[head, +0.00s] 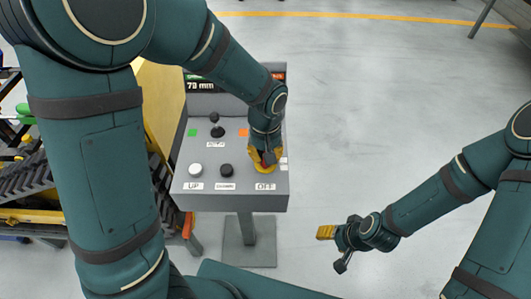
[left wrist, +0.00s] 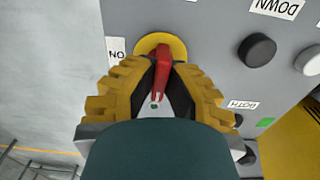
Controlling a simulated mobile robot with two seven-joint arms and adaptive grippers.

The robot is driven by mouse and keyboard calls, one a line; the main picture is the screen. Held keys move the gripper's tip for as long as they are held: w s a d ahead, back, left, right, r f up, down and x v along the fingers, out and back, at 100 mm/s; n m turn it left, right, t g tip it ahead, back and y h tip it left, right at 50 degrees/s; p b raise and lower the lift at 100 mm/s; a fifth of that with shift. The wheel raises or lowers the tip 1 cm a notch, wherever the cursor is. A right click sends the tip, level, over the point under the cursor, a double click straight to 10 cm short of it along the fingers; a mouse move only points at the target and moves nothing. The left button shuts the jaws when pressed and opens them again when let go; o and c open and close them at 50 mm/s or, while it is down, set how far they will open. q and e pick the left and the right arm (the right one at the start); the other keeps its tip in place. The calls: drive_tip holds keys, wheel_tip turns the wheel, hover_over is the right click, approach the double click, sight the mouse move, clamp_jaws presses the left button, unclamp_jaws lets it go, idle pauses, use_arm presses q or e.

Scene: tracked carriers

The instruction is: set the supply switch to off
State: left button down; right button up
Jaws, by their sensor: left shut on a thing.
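The supply switch has a red handle (left wrist: 162,68) on a round yellow plate (left wrist: 150,43). In the head view, the yellow plate (head: 262,168) shows at the right of the grey control box (head: 230,201), mostly behind my gripper. My left gripper (head: 267,157) is over the switch; in the left wrist view its yellow-padded fingers (left wrist: 157,98) are shut on the red handle. An "OFF" label (head: 265,187) sits below the switch and an "ON" label (left wrist: 117,55) beside it. I cannot tell exactly where the handle points. My right gripper (head: 333,249) is open and empty, apart from the box.
The box also carries a white button (head: 196,170), a black button (head: 227,170) and a small black lever (head: 217,130), left of the switch. A display (head: 200,86) stands behind. Tracked machinery (head: 25,178) is at left.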

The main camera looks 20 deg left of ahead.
use_arm(q)
drive_tip(key=shift+n, duration=0.3)
drive_tip(key=c, duration=1)
unclamp_jaws()
wheel_tip(320, 180, up, 12)
drive_tip(key=shift+f, duration=0.1)
drive_tip(key=shift+s, duration=0.1)
